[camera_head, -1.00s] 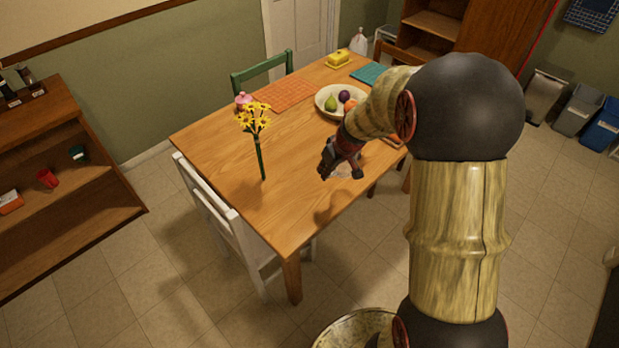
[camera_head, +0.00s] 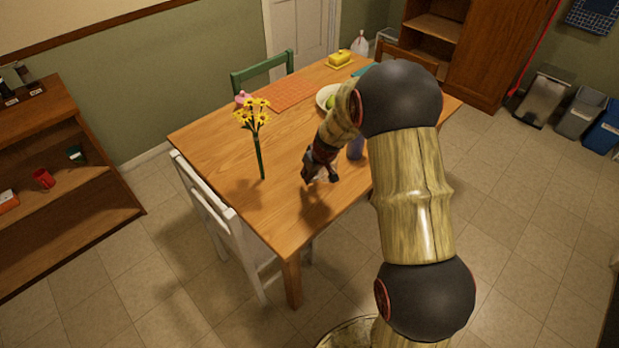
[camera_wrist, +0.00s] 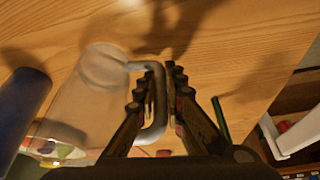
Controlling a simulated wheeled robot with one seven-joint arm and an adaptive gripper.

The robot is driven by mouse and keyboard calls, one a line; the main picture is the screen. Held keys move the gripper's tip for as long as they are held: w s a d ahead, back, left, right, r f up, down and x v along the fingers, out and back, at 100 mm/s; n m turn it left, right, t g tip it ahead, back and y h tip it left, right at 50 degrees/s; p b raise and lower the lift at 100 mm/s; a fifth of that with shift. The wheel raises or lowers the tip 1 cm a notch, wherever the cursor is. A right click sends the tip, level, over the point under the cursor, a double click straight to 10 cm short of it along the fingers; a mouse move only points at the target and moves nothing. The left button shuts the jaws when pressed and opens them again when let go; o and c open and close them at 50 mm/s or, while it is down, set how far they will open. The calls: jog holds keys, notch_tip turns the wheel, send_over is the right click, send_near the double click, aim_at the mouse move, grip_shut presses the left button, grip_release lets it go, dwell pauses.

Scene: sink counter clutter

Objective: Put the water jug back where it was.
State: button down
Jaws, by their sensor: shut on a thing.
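The water jug (camera_wrist: 85,95) is clear, with a grey-looking handle (camera_wrist: 158,105), at the left of the wrist view. My gripper (camera_wrist: 168,78) is shut on that handle, one finger on each side. In the head view my gripper (camera_head: 320,178) is over the right middle part of the wooden table (camera_head: 215,150). There the jug is mostly hidden by my gripper and arm. I cannot tell whether its base touches the table.
A blue-purple cylinder (camera_head: 356,148) stands right of my gripper; it also shows in the wrist view (camera_wrist: 20,108). A fruit bowl (camera_head: 325,95) is behind, partly hidden. The table between flowers and gripper is clear.

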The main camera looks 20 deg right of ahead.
jog(key=shift+w, duration=0.1)
jog(key=shift+f, duration=0.2)
jog(key=c, duration=2)
grip_release()
jog(key=shift+o, duration=0.6)
jog(key=shift+r, duration=0.15)
